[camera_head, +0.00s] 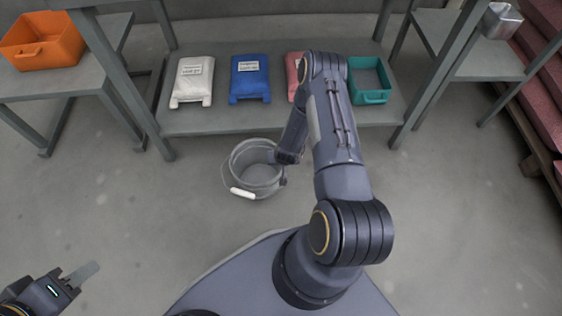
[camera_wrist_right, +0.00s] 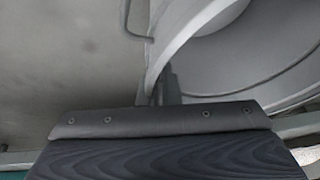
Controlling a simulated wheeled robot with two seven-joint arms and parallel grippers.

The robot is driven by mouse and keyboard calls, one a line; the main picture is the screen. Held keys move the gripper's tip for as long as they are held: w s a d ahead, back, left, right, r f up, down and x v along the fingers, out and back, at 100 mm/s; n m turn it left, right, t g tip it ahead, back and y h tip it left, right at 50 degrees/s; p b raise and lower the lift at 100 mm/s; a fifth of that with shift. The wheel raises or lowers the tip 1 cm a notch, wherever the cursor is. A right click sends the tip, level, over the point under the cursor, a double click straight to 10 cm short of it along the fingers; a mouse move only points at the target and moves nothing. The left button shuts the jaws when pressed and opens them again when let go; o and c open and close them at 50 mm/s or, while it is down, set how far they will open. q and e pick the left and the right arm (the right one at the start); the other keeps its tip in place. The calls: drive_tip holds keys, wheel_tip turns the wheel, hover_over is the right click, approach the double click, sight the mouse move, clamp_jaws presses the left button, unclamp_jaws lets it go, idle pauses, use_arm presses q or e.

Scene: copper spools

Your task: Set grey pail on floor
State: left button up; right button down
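The grey pail (camera_head: 257,171) is over the bare floor in front of the middle shelf, its mouth facing up; I cannot tell whether its base touches the floor. Its white handle grip hangs at its front left. My right gripper (camera_head: 282,168) is at the pail's right rim, mostly hidden by its own wrist. In the right wrist view the fingers (camera_wrist_right: 158,92) are close together on the wall of the pail (camera_wrist_right: 215,62).
The low shelf (camera_head: 215,121) behind the pail carries white (camera_head: 193,82), blue (camera_head: 250,80) and reddish (camera_head: 294,75) bags and a teal bin (camera_head: 369,82). An orange bin (camera_head: 42,42) is at the left, a metal container (camera_head: 500,20) at the right. The floor left of the pail is clear.

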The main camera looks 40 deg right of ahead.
drive_tip(key=shift+r, duration=0.1)
drive_tip(key=c, duration=1.6)
unclamp_jaws()
